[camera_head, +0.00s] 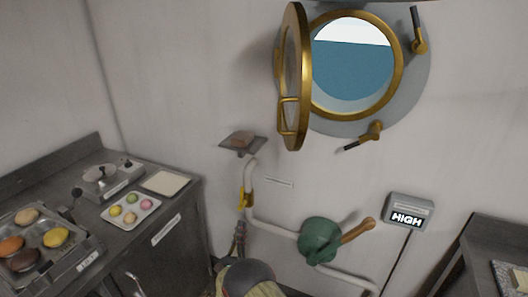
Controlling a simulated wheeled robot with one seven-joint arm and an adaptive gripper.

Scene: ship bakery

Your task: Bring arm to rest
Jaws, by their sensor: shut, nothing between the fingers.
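My gripper and arm cannot be made out in the head view. The task names no other object. A brass-rimmed porthole (397,75) is in the wall at the top. Its hinged brass cover (293,78) stands swung open to the left. Sea and sky show through the glass.
Left, a metal counter (185,200) bears a tray of coloured rounds (146,215), a hotplate device (108,178) and a pan (45,243). A small shelf (227,146), green valve (318,240) with wooden handle and HIGH display (409,212) are wall-mounted. A dark rounded object (249,274) stands bottom centre.

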